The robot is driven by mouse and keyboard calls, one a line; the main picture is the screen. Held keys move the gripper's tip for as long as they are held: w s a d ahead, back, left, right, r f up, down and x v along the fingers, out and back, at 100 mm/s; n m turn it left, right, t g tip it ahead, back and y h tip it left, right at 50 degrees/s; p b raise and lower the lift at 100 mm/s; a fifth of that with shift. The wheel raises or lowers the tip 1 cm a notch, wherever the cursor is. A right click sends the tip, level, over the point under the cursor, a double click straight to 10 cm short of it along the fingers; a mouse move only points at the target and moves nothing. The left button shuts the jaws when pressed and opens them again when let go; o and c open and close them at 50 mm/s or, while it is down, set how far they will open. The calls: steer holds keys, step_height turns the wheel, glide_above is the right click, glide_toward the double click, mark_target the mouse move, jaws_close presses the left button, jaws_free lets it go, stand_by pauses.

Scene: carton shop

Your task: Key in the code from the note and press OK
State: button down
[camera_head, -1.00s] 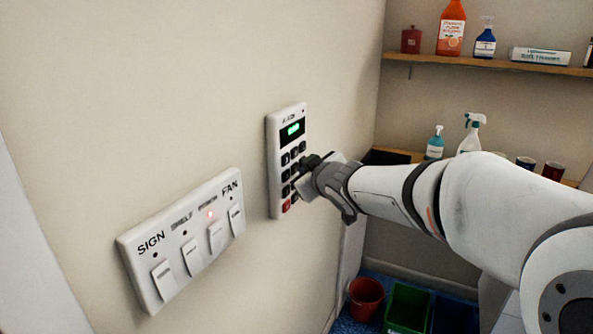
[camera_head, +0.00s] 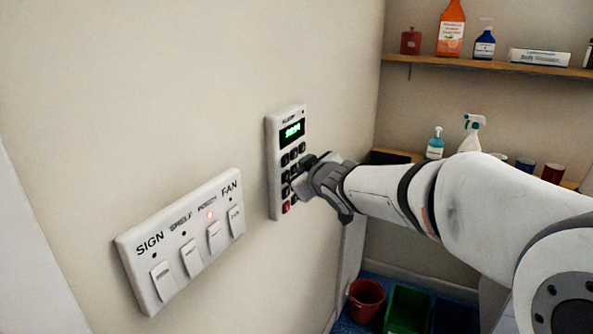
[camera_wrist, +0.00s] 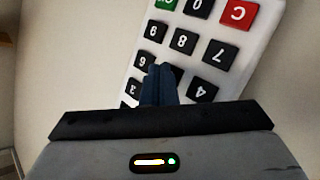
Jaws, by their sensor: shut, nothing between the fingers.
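The keypad (camera_head: 274,170) is a white upright panel on the wall with dark keys and a lit green display (camera_head: 292,131), whose characters I cannot read surely. In the wrist view the keypad (camera_wrist: 262,52) appears upside down, with a red C key (camera_wrist: 238,13), a green key (camera_wrist: 166,4) partly cut off, and keys 0, 9, 8, 7, 6 and 4 showing. My gripper (camera_head: 306,162) is shut and empty at the keypad's right side. In the wrist view its fingertips (camera_wrist: 160,72) cover the middle key between 6 and 4; I cannot tell whether they touch it. No note is in view.
A white switch panel (camera_head: 196,208) with several rockers and a red light is on the wall left of the keypad. Shelves (camera_head: 490,65) with bottles stand at the right. A red bucket (camera_head: 366,300) and a green bin (camera_head: 407,310) are on the floor below.

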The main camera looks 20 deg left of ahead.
steer(key=shift+d, duration=0.15)
steer(key=shift+s+d+p, duration=0.1)
steer(key=shift+d+p, duration=0.4)
steer(key=shift+d, duration=0.15)
steer(key=shift+s+d+p, duration=0.2)
steer(key=shift+d+p, duration=1.25)
steer(key=shift+d, duration=1.05)
stand_by(0.6)
